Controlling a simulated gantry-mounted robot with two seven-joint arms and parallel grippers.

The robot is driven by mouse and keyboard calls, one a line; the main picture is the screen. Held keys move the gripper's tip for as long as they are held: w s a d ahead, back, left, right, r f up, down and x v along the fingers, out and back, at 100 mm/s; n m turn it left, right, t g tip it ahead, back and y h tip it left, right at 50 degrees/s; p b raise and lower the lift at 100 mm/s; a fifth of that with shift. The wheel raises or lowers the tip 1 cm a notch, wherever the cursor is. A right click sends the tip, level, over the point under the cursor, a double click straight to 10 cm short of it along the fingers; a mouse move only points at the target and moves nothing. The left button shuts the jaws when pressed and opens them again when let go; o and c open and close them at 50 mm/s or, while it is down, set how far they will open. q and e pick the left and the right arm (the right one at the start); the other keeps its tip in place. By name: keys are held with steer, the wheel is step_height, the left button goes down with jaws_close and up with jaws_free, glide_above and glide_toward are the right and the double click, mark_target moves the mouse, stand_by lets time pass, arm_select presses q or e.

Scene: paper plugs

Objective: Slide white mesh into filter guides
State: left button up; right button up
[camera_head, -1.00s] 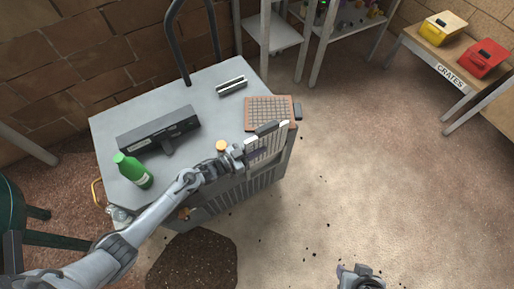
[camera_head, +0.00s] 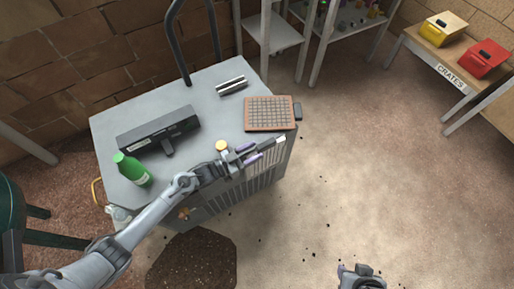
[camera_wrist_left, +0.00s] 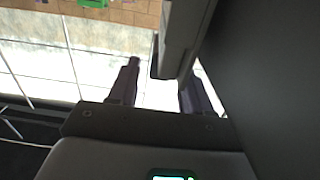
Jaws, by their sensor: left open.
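My left gripper (camera_head: 249,154) is open at the front right of the grey cabinet (camera_head: 215,103), just off its upper edge. The white mesh shows only as a small pale end (camera_head: 281,140) at the cabinet's upper front edge, right of my fingers; the rest is hidden, so I cannot tell how it sits in the guides. In the left wrist view, a pale grey bar (camera_wrist_left: 175,45) stands between and beyond the open fingers; I cannot tell what it is. My right gripper (camera_head: 360,277) is at the bottom edge, apart from the cabinet; its jaws are unclear.
On the cabinet top are a brown-framed grid filter (camera_head: 269,113), a black box-like device (camera_head: 158,130), a green bottle (camera_head: 133,171), a yellow round knob (camera_head: 222,146) and a black-and-white bar (camera_head: 231,86). A dark patch (camera_head: 195,262) lies on the floor. Open floor is at right.

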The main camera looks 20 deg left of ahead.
arm_select(q)
steer(key=p+v, duration=0.1)
steer(key=v, duration=0.7)
steer(key=shift+s+a+r, duration=0.2)
steer(key=shift+s+a, duration=0.05)
steer(key=shift+s, duration=0.05)
